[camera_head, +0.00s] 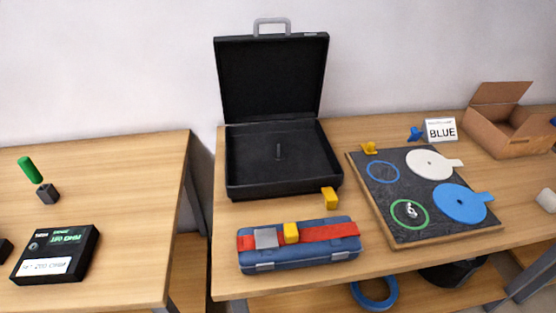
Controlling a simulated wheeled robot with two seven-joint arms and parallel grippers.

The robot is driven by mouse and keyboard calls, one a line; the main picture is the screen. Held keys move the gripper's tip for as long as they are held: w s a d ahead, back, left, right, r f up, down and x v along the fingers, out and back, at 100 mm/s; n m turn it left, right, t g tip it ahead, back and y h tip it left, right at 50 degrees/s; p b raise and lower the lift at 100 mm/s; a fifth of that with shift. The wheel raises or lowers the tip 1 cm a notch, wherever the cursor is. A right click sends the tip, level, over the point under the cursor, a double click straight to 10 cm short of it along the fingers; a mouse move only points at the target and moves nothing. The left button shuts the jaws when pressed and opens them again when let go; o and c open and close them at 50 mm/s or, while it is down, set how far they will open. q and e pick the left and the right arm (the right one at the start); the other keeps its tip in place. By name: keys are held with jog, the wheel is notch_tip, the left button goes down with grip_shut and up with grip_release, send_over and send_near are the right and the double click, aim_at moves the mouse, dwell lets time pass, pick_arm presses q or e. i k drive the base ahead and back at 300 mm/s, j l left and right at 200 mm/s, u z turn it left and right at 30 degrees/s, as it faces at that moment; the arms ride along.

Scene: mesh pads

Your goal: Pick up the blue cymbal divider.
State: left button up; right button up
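A flat blue disc with a tab on its right side, which looks like the blue cymbal divider (460,204), lies on the dark board (400,235) at the right of the table. A similar white disc (430,164) with a tab lies behind it, apart from it. The board also has a blue ring outline (383,172) and a green ring outline (409,214) with a small white item in it. Neither of my grippers shows in the head view.
An open black case (230,165) stands behind a blue case (300,262) with a red strap. A card (440,130) reading BLUE stands behind the board. An open cardboard box (500,140) is at the right. A gap separates the left table (110,180).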

aim_at(471, 210)
jog(key=l+z, duration=0.1)
jog(key=z, duration=0.7)
jog(key=l+z, duration=0.15)
jog(key=z, duration=0.25)
jog(key=i+l+z, duration=0.15)
jog(key=z, duration=0.2)
jog(key=i+j, duration=0.05)
